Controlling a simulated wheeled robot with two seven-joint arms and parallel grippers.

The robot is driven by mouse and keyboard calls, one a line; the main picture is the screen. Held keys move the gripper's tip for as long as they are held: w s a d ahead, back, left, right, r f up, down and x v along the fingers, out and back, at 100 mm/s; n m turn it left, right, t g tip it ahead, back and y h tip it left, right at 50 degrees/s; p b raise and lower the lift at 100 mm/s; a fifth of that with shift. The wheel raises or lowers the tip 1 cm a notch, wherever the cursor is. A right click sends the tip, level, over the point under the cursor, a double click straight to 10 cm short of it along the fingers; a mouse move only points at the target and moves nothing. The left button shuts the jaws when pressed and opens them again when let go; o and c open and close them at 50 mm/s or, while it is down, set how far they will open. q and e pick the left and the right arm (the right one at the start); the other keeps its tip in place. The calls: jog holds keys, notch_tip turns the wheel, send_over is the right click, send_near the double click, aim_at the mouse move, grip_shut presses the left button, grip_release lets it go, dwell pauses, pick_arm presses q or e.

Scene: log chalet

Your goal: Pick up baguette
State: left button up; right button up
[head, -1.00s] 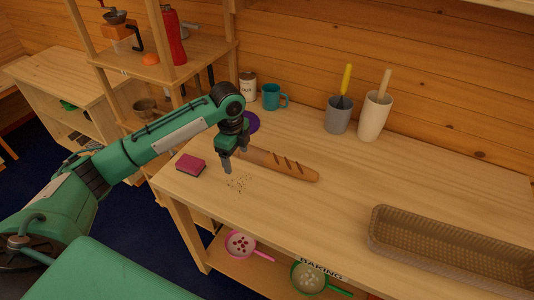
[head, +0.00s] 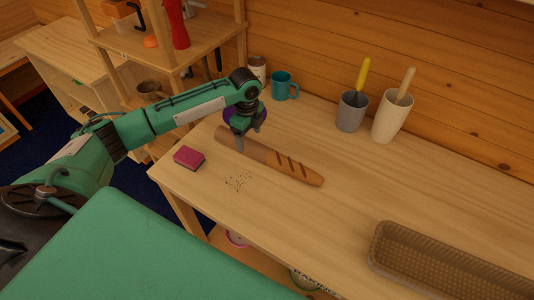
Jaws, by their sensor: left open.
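The baguette (head: 285,165) is a long brown loaf with dark score marks, lying diagonally on the wooden counter (head: 330,225). My left gripper (head: 241,143) points down over the loaf's left part. It is open, and one finger shows in front of the loaf. The other finger is mostly hidden, and I cannot tell whether the fingers touch the loaf. My right gripper is not in view.
A pink sponge (head: 189,157) and scattered crumbs (head: 238,181) lie in front of the loaf. A teal mug (head: 284,86), a grey cup (head: 351,111) and a cream cup (head: 392,117) stand behind. A wicker basket (head: 450,270) sits at right. Shelves (head: 165,50) stand at left.

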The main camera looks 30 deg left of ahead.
aim_at(249, 143)
pick_arm(q)
jog(key=shift+f, duration=0.4)
jog(key=shift+w+a+f+p, duration=0.1)
jog(key=shift+f+p, duration=0.4)
jog(key=shift+f, duration=0.15)
notch_tip(249, 143, down, 4)
jog(key=shift+w+a+r+p, duration=0.15)
jog(key=shift+r+p, duration=0.1)
jog(key=shift+p, duration=0.3)
jog(key=shift+f, duration=0.25)
jog(key=shift+c, duration=0.6)
jog(key=c, duration=1.1)
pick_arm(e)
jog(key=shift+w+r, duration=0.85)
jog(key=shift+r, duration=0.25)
